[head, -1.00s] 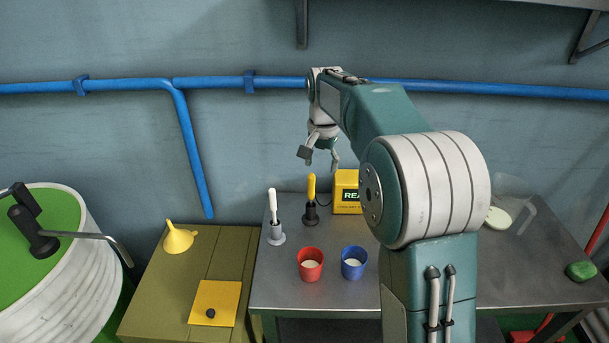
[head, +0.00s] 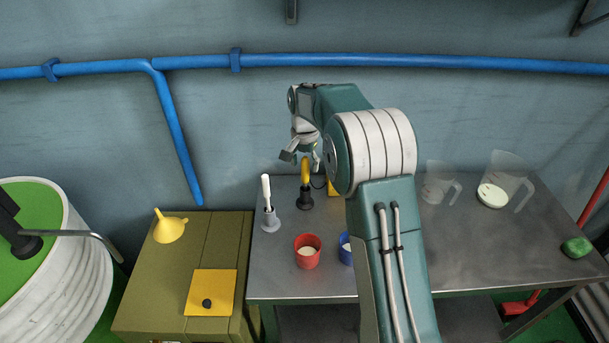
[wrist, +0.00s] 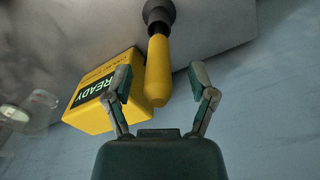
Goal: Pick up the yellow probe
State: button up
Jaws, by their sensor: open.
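The yellow probe (head: 305,171) stands upright in a dark holder (head: 306,199) on the metal cart, near its back edge. In the wrist view the yellow probe (wrist: 158,72) points toward my gripper, its base in the dark holder (wrist: 158,12). My gripper (head: 302,159) is open at the height of the probe's upper part. In the wrist view the fingers of my gripper (wrist: 160,85) lie on either side of the probe's end, with visible gaps. A white probe (head: 266,188) stands in a grey holder to the left.
A yellow box marked READY (wrist: 105,92) is close beside one finger. A red cup (head: 307,252) and a partly hidden blue cup (head: 346,248) stand in front. Clear jugs (head: 503,182) and a green object (head: 576,247) are at the right. The cart's right middle is clear.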

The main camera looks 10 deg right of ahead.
aim_at(305, 181)
notch_tip(305, 181, down, 2)
jog(key=shift+f, duration=0.25)
grip_shut()
